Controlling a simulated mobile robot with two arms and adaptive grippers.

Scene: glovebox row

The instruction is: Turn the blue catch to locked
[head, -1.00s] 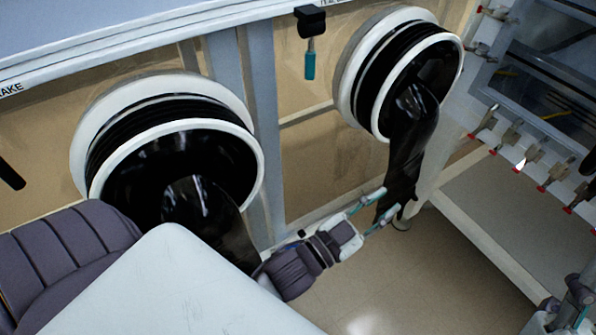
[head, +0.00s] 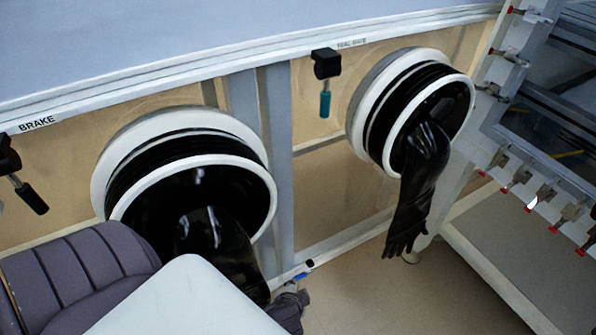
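A lever with a black mount and a blue-green handle (head: 325,104) hangs down from the rail of the glovebox front, between the two glove ports. It is the only blue-green handle I see, and its handle points nearly straight down. Small lettering sits beside it on the rail. My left arm comes in from the lower left. Its wrist (head: 287,307) shows low in the middle, well below the lever, partly behind my pale arm cover. A small blue part shows just above the wrist; the fingers are not clear. My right gripper is not in view.
A black-handled lever (head: 28,193) hangs under the BRAKE label at the left. Two white-ringed glove ports (head: 185,165) (head: 415,110) with black gloves stick out around the blue-green lever. Red-tipped clamps (head: 520,175) line the frame at the right.

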